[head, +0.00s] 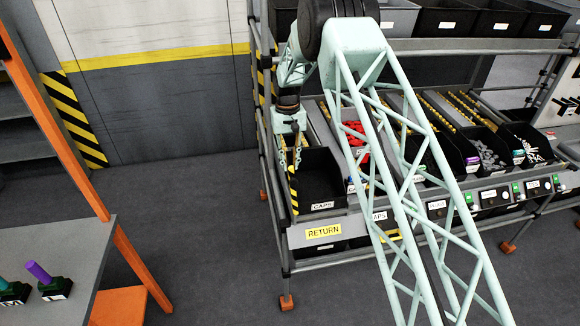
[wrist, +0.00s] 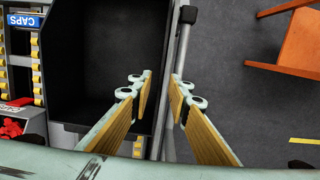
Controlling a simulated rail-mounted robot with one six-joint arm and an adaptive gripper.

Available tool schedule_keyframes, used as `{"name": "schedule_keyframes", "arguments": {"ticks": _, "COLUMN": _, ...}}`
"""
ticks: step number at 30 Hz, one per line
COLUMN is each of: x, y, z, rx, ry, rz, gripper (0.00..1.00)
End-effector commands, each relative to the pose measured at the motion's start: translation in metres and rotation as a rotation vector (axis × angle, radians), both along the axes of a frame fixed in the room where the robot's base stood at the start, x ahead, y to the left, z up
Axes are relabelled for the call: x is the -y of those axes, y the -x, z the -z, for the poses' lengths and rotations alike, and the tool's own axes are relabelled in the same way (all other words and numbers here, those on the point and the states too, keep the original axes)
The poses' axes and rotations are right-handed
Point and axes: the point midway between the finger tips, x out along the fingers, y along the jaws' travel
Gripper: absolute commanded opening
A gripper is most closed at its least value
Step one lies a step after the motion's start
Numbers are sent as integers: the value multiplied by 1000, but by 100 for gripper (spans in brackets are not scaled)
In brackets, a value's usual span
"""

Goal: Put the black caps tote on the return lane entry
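The black caps tote (head: 322,185) sits at the left end of the rack's sloped middle level, with a white CAPS label on its front. It looks empty inside in the wrist view (wrist: 105,50). My gripper (head: 297,160) is over the tote's left side in the head view. In the wrist view my gripper (wrist: 162,82) is open, its two fingers apart on either side of the tote's side wall. I cannot tell whether either finger touches it. The return lane is marked by a yellow RETURN sign (head: 323,231) below the tote's front; its entry is partly hidden by my arm.
A bin of red parts (head: 355,135) stands right of the tote, with several filled bins beyond. Black bins (head: 445,18) line the upper shelf. A rack post (wrist: 186,50) runs close to my right finger. A grey table (head: 75,265) with orange legs stands at left; floor between is clear.

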Motion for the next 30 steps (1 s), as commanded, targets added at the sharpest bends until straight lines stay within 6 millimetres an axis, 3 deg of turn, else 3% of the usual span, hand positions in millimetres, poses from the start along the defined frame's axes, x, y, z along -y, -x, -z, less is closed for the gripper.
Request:
{"name": "schedule_keyframes", "arguments": {"ticks": 18, "x": -3, "y": -6, "z": -85, "rx": 2, "ry": -1, "rz": 0, "gripper": 17}}
{"name": "schedule_keyframes", "arguments": {"ticks": 30, "x": -4, "y": -7, "z": -106, "rx": 0, "ry": 0, "rz": 0, "gripper": 17}}
